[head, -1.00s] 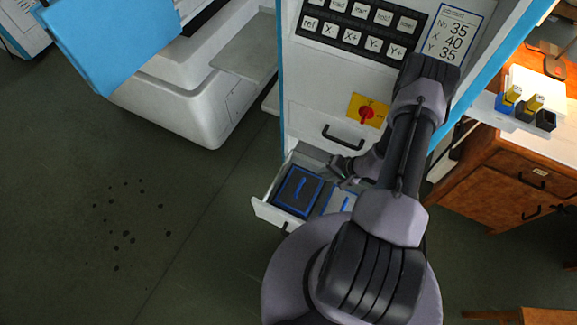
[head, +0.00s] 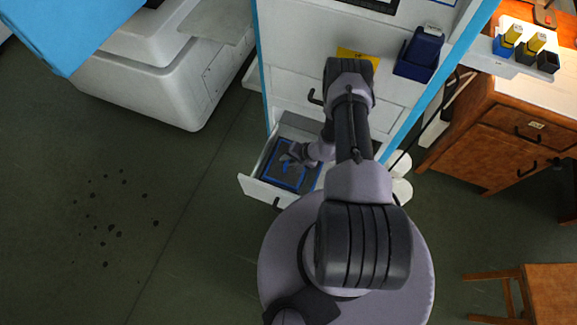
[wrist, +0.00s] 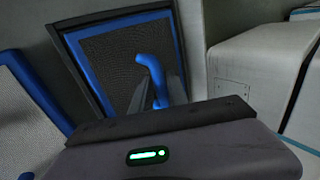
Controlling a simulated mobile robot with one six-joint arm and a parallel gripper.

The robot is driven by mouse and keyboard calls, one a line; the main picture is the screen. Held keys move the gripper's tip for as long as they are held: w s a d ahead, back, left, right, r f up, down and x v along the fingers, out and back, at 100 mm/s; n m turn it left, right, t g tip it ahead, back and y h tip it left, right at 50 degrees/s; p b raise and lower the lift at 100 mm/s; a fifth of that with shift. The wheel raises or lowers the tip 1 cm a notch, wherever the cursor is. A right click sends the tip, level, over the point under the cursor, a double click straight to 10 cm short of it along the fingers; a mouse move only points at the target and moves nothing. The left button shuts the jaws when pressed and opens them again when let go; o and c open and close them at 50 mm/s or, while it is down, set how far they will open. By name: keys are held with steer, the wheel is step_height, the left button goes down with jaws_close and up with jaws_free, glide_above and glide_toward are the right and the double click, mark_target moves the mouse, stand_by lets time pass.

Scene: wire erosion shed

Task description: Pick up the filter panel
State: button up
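The dark filter panel (head: 272,177), with a blue frame and dark mesh, lies in the open drawer (head: 262,191). In the wrist view the dark panel (wrist: 108,62) carries a raised blue handle (wrist: 150,66). My gripper (head: 289,158) is over this panel in the head view. In the wrist view the two fingers of my gripper (wrist: 160,92) show on either side of the handle, apart from each other. They look open, and I cannot tell whether they touch the handle. A second, paler panel with a blue frame (wrist: 28,95) is at the left of the wrist view.
The drawer is pulled out from the white machine cabinet (head: 290,60). A dark blue holder (head: 419,54) is on the cabinet front. A wooden cabinet (head: 490,140) stands at the right. The floor at the left is clear apart from dark spots (head: 112,228).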

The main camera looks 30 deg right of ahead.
steer(key=shift+r, duration=0.1)
jaws_close()
stand_by(1.3)
